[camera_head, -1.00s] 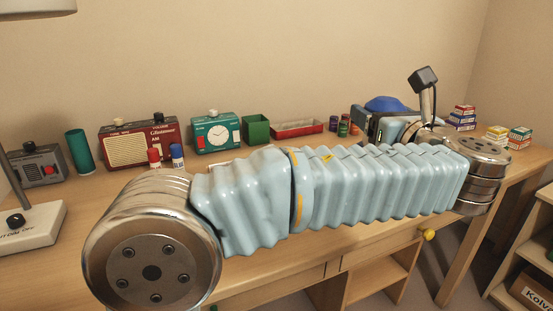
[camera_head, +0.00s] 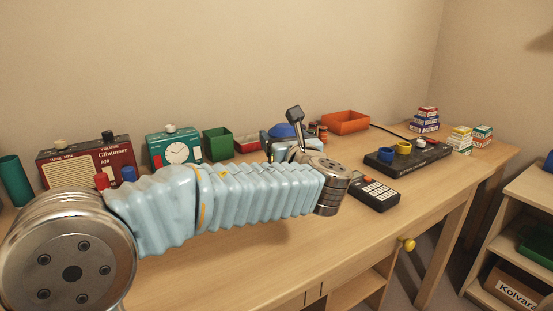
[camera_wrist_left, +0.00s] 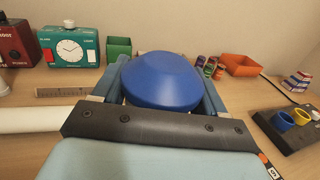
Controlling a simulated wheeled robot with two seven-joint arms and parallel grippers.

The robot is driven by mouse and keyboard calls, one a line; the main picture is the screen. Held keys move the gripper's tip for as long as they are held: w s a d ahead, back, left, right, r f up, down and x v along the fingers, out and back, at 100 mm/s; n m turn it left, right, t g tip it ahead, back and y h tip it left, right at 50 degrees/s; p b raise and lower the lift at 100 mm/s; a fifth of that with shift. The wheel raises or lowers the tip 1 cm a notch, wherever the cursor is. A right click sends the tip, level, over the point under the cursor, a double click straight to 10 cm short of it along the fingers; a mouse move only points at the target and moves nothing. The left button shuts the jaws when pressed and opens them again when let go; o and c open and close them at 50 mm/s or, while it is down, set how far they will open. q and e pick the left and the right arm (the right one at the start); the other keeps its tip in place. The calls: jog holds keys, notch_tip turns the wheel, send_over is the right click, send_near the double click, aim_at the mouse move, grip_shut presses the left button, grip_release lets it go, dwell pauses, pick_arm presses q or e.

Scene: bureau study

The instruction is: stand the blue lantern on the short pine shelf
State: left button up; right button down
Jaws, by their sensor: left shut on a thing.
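The blue lantern (camera_head: 284,131) is held by my left gripper (camera_head: 290,142) above the desk, partly hidden by the gripper and wrist. In the left wrist view its rounded blue top (camera_wrist_left: 162,80) fills the space between the two fingers, which are shut on it. Its lower part is hidden there. A low pale wood shelf unit (camera_head: 535,190) stands at the right edge of the head view, apart from the desk and away from the lantern. It looks like the short pine shelf. My right gripper is not in view.
The desk (camera_head: 300,245) holds a red radio (camera_head: 88,165), teal clock (camera_head: 173,148), green box (camera_head: 217,144), orange tray (camera_head: 345,122), black cup holder (camera_head: 408,158), keypad (camera_head: 374,194) and small stacked boxes (camera_head: 425,120). A Kolvara box (camera_head: 515,290) sits low in the shelf unit. A floor gap separates desk and shelf.

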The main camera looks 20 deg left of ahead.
pick_arm(q)
jog(key=shift+w+a+f, duration=0.15)
jog(key=shift+a+f, duration=0.25)
jog(key=shift+f, duration=0.15)
jog(key=shift+w+a+f, duration=0.15)
jog(key=shift+a+f, duration=0.25)
jog(key=shift+f, duration=1.55)
jog(key=shift+b, duration=0.3)
jog(key=shift+f, duration=0.2)
jog(key=o, duration=1.7)
